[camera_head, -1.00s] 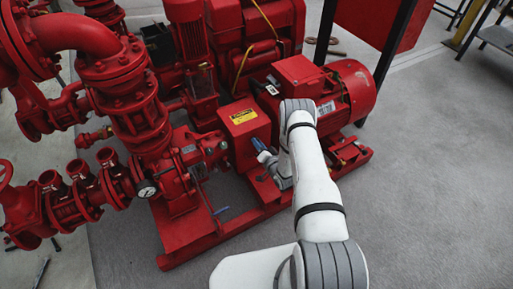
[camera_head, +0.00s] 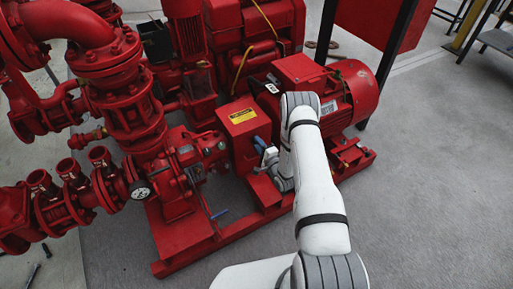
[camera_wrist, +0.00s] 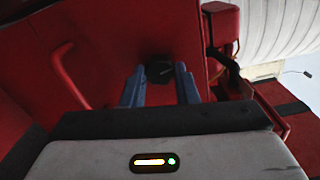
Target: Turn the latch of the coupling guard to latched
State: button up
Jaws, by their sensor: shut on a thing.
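The coupling guard is a red box with a yellow label (camera_head: 241,121) between the pump and the motor in the head view. In the wrist view its red panel (camera_wrist: 110,45) fills the upper left, and the latch (camera_wrist: 159,70) is a small dark knob on it. My gripper (camera_wrist: 159,80) has its two blue fingers on either side of the knob and is shut on it. In the head view my gripper (camera_head: 262,145) is at the guard's near right side. The latch is hidden there, and I cannot tell its turned position.
The red motor (camera_head: 350,95) stands right of the guard, and the pump with its pipes and gauge (camera_head: 140,189) stands left. The red base rail (camera_head: 225,236) runs along the front. Grey floor (camera_head: 430,190) is clear at the right.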

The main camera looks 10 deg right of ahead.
jog(key=shift+s+d+f+m+b, duration=0.1)
jog(key=shift+m+b, duration=0.1)
jog(key=shift+m, duration=0.4)
jog(key=shift+f+m+b, duration=0.1)
jog(key=shift+m+b, duration=0.05)
jog(key=shift+m, duration=0.45)
jog(key=o, duration=0.7)
jog(key=shift+c, duration=0.2)
jog(key=o, duration=0.3)
jog(key=shift+r, duration=0.1)
jog(key=shift+o, duration=0.2)
jog(key=p+v, duration=0.1)
jog(key=v, duration=0.6)
jog(key=shift+s, duration=0.35)
jog(key=shift+d+r, duration=0.1)
